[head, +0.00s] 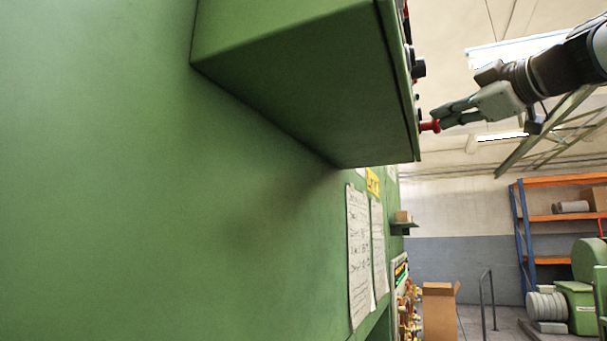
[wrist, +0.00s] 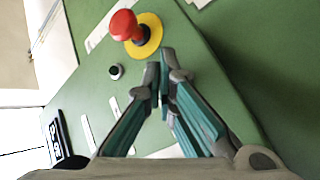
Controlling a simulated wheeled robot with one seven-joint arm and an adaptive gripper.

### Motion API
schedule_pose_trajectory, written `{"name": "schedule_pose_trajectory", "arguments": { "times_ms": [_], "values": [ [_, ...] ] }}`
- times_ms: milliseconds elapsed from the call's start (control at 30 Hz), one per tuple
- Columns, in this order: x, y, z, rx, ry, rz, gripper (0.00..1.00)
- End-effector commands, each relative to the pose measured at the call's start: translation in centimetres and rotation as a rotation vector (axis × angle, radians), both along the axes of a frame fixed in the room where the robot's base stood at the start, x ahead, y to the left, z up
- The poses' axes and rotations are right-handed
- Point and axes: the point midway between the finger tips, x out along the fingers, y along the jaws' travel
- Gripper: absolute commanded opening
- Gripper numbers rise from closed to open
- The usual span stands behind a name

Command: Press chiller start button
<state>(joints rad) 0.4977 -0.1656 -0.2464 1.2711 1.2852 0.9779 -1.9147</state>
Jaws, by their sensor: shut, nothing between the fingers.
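A green control box (head: 300,90) juts from the green machine wall, its button face turned to the right in the head view. A red mushroom button (head: 430,126) sticks out low on that face; in the wrist view the red button (wrist: 124,25) has a yellow ring (wrist: 150,32) behind it. A small dark button with a pale rim (wrist: 116,71) sits nearby on the panel. I cannot read which control is the chiller start button. My gripper (head: 440,119) is shut and empty, its tips close to the panel beside the red button. The fingertips (wrist: 163,74) also show in the wrist view; contact cannot be told.
A black knob (head: 418,68) sticks out higher on the box face. White label strips (wrist: 88,134) lie on the panel. Paper sheets (head: 358,255) hang on the wall below. A cardboard box (head: 440,310) and orange shelving (head: 560,181) stand further back. Open air lies right of the box.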

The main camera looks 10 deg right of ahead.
Motion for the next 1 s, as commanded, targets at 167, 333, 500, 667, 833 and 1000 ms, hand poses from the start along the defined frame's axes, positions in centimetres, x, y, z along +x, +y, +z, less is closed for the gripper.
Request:
{"name": "schedule_pose_trajectory", "arguments": {
  "times_ms": [167, 333, 500, 667, 833, 1000],
  "values": [
    [0.1, 0.12, -0.02, 0.0, -0.001, 0.001, 0.0],
    [0.42, 0.54, -0.06, -0.001, -0.001, 0.001, 0.0],
    [0.5, 0.7, -0.01, 0.0, 0.001, -0.001, 0.0],
    [0.45, 0.7, 0.04, 0.0, 0.0, 0.0, 0.0],
    [0.48, 0.74, 0.03, 0.0, 0.0, 0.0, 0.0],
    [0.58, 0.87, 0.02, -0.001, 0.0, 0.0, 0.0]
  ]
}}
